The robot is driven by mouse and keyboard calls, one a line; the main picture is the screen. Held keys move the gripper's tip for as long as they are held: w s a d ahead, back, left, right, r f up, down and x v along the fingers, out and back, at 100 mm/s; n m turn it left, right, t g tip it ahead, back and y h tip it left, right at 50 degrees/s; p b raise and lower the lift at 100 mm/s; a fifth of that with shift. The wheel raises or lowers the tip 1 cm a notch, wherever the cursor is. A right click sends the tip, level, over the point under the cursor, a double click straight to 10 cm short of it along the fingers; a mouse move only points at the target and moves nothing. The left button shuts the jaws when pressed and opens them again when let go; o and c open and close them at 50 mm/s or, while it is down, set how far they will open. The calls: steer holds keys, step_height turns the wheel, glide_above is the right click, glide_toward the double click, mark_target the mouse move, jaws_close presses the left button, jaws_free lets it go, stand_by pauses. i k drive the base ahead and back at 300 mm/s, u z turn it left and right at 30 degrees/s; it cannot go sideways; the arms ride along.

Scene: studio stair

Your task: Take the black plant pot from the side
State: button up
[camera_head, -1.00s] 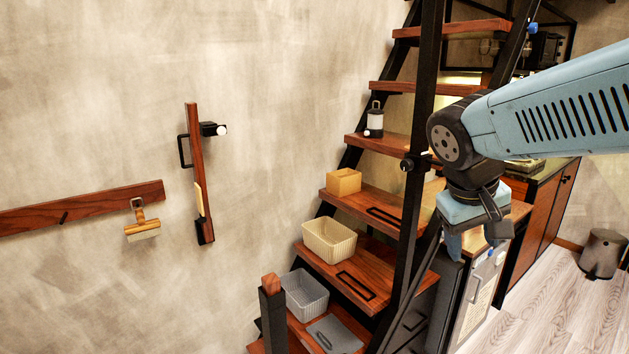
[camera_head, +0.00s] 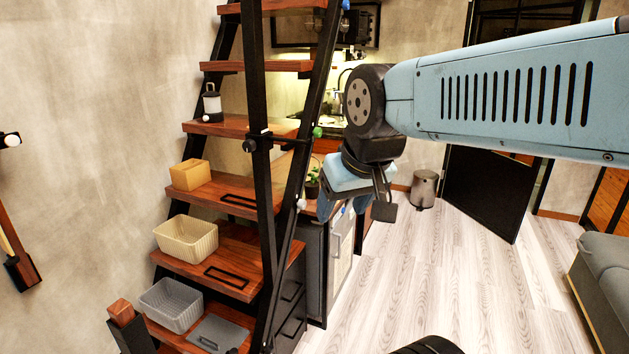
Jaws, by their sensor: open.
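A dark plant pot with a green plant (camera_head: 312,183) shows small behind the stair's black rail, on the counter beyond the stair. My gripper (camera_head: 338,208) hangs at the end of my blue arm, just right of the plant in the picture. Its blue fingers point down and it holds nothing that I can see. It looks nearer to me than the plant, apart from it.
A wooden stair (camera_head: 215,190) with black rails stands at left. Its steps hold a cream basket (camera_head: 186,240), a grey basket (camera_head: 171,305), a tan box (camera_head: 189,175) and a lantern (camera_head: 212,103). A bin (camera_head: 424,189) stands far back. A grey sofa (camera_head: 603,285) is at right. The floor between is clear.

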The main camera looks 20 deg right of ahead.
mark_target(312, 187)
steer(key=z, duration=0.45)
steer(key=k, duration=1.3)
steer(key=z, duration=0.35)
steer(key=i, duration=0.8)
steer(key=z, duration=0.9)
steer(key=i, duration=2.1)
steer(key=u, duration=0.75)
steer(key=i, duration=0.85)
steer(key=u, duration=0.7)
